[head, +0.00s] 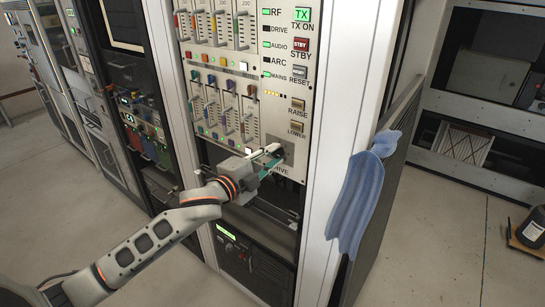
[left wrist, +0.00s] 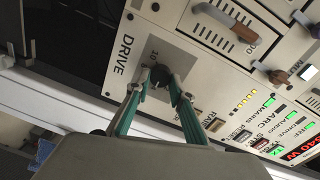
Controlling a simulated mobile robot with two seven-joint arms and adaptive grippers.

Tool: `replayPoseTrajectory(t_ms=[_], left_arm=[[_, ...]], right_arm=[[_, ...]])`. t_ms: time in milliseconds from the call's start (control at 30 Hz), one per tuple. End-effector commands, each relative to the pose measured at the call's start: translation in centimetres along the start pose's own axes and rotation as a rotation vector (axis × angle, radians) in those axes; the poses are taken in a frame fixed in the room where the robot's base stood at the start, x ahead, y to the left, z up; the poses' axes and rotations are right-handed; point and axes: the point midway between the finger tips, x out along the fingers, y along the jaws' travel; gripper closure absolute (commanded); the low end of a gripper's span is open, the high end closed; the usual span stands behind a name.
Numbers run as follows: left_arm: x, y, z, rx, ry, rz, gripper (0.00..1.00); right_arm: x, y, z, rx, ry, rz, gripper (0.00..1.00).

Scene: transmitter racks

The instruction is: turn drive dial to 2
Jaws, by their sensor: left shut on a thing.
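The drive dial (left wrist: 160,75) is a dark knob on a grey square plate, beside the printed word DRIVE, in the left wrist view. My left gripper (left wrist: 163,82) has its two green-edged fingers closed around the knob. In the head view the left gripper (head: 272,158) reaches the lower right of the rack panel, just above the DRIVE label (head: 281,171), and hides most of the dial. My right gripper is in neither view.
Sliders (head: 228,108) with coloured knobs stand left of the dial. RAISE (head: 298,104) and LOWER (head: 296,127) buttons sit just above it. A blue cloth (head: 358,195) hangs on the rack's right side. Open floor (head: 450,245) lies to the right.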

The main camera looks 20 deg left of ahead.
Motion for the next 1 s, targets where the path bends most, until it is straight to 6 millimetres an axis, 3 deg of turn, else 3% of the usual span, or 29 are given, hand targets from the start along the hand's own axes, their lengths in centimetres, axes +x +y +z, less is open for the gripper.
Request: replayPoseTrajectory(t_ms=[600,1000], left_arm=[[0.01,-0.24,0.24,-0.551,0.030,0.005,0.99],[0.01,-0.25,0.33,-0.744,0.040,0.008,0.99]], right_arm=[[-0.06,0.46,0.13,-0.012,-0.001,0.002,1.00],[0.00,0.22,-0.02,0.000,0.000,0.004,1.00]])
